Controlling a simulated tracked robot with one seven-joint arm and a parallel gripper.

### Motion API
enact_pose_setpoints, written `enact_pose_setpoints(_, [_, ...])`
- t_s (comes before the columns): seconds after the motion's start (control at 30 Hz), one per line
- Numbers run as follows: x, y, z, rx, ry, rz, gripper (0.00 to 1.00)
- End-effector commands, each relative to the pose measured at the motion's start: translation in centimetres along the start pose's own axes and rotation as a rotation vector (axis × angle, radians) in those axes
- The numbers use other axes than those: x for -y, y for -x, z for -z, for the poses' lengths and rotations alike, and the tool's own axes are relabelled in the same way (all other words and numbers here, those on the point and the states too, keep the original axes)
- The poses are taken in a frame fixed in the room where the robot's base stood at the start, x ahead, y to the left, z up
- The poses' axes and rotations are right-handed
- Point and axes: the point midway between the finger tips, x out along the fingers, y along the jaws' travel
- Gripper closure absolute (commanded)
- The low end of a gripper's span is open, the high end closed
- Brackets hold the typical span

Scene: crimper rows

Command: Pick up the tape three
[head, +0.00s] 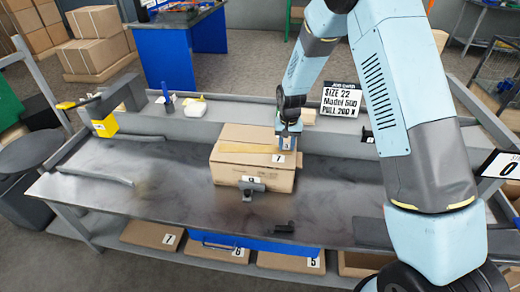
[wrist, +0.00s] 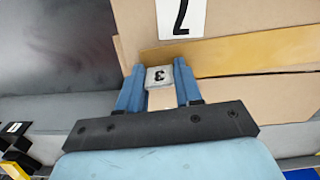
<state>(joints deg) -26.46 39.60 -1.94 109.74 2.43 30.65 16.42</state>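The tape three (wrist: 158,77) shows in the wrist view as a small pale block with a "3" on it, between the two blue fingers of my gripper (wrist: 159,68). The fingers lie against both its sides with no clear gap, so my gripper looks shut on it. In the head view my gripper (head: 288,136) is at the back right edge of a cardboard box (head: 240,177), reaching down from above. There the tape is mostly hidden by the fingers. Whether it still touches something below is hidden.
The box carries a "7" label (head: 277,159) and a yellowish strip. A dark item with a "9" label (head: 252,188) stands before it on the grey workbench (head: 160,185). A yellow container (head: 105,125) and a white item (head: 194,107) are left.

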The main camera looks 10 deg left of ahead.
Motion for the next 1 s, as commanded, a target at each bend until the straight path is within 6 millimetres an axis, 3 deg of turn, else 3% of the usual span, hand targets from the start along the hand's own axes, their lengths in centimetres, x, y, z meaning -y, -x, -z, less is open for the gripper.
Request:
enact_pose_setpoints(0.3, [0.0,0.0,0.0,0.0,0.0,0.0,0.97])
enact_pose_setpoints(0.67, [0.0,0.7,0.0,-0.001,0.0,0.001,0.97])
enact_pose_setpoints(0.83, [0.0,3.3,0.1,-0.004,0.0,0.001,0.97])
enact_pose_setpoints(1.0, [-0.5,5.8,-2.1,-0.003,0.001,0.001,0.97])
